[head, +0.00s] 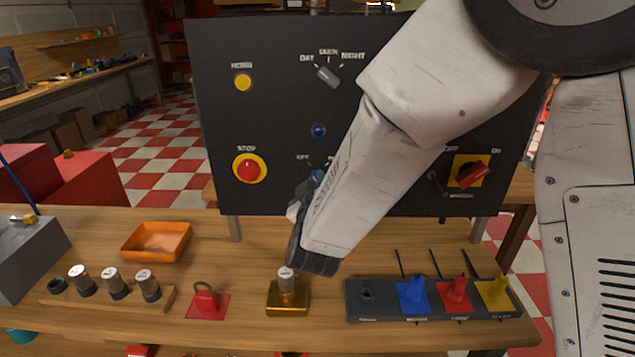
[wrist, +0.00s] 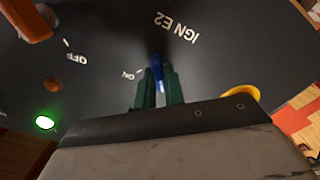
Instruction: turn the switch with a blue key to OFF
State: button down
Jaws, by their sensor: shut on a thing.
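The blue key (wrist: 157,66) stands in its switch on the dark panel; it also shows in the head view (head: 316,176), partly covered by my gripper. In the wrist view the green fingers of my gripper (wrist: 158,88) are shut on the key from both sides. In the head view my gripper (head: 308,190) is at the panel, below the OFF label (head: 302,157). The fingers hide the switch body, so I cannot tell which mark the key points to.
The panel (head: 270,40) also bears a red stop button (head: 249,169), a grey selector (head: 328,76) and a red rotary switch (head: 471,174). My arm covers its middle right. A brass block (head: 288,303), a red padlock (head: 207,300) and an orange tray (head: 157,241) are on the bench.

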jog(key=shift+n, duration=0.3)
jog(key=c, duration=1.5)
grip_release()
jog(key=s, duration=0.8)
jog(key=shift+a, duration=0.15)
jog(key=shift+w, duration=0.1)
